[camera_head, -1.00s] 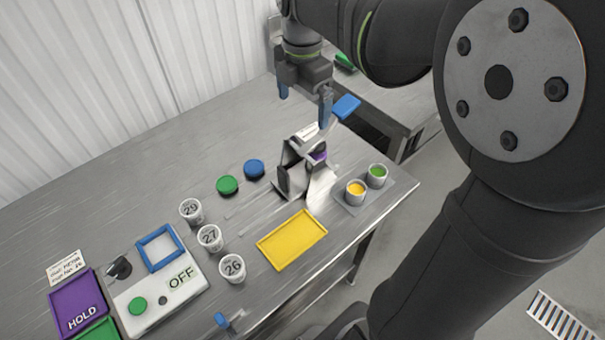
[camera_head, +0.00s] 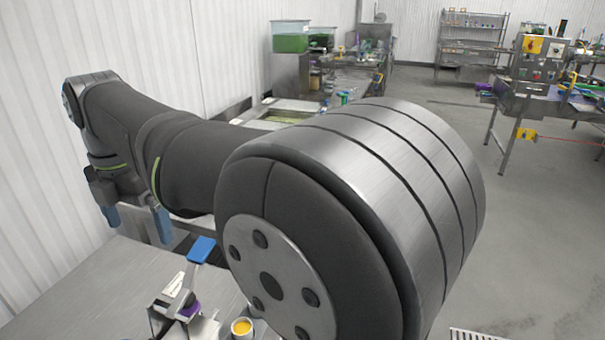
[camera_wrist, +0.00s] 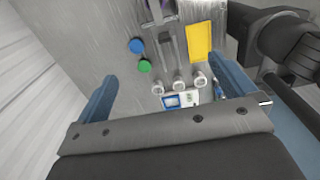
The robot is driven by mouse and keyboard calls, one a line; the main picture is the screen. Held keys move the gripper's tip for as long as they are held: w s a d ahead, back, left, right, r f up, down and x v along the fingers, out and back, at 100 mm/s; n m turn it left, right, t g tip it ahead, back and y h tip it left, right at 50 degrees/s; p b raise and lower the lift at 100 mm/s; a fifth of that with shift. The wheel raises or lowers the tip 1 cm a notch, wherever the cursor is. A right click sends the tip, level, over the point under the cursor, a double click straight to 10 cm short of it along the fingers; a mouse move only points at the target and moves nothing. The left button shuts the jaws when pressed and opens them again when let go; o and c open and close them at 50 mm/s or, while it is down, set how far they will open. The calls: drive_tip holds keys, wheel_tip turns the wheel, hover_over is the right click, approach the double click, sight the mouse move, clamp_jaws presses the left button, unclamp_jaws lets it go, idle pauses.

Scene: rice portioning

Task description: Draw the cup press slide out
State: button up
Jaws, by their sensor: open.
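The cup press (camera_head: 172,315) is a metal frame at the bottom of the head view, cut off by the lower edge. A blue handle (camera_head: 202,249) sticks up and back from it, and a purple part shows inside. The press shows only partly at the top of the wrist view (camera_wrist: 158,14), with a long grey strip running down from it. I cannot tell how far the slide is out. My gripper (camera_head: 136,217) is open and empty, above and behind the press, apart from it. Its blue fingers are spread wide in the wrist view (camera_wrist: 166,92).
An orange-filled cup (camera_head: 242,327) stands right of the press. In the wrist view a blue lid (camera_wrist: 137,46), a green lid (camera_wrist: 144,66), a yellow tray (camera_wrist: 200,42) and three white cups (camera_wrist: 179,85) lie on the bench. The white wall is close to my gripper's left.

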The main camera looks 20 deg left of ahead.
drive_tip(key=shift+c, duration=1.1)
drive_tip(key=f, duration=0.1)
drive_tip(key=s+f, duration=0.2)
drive_tip(key=f, duration=0.1)
drive_tip(key=shift+a, duration=0.2)
drive_tip(key=c, duration=0.7)
drive_tip(key=s+f, duration=0.1)
drive_tip(key=f, duration=0.7)
drive_tip(key=s+f, duration=0.1)
drive_tip(key=f, duration=0.7)
drive_tip(key=s+f, duration=0.2)
drive_tip(key=f, duration=0.7)
drive_tip(key=shift+d+f, duration=0.1)
drive_tip(key=shift+d, duration=0.05)
clamp_jaws()
drive_tip(key=s, duration=1.4)
drive_tip(key=shift+s, duration=0.2)
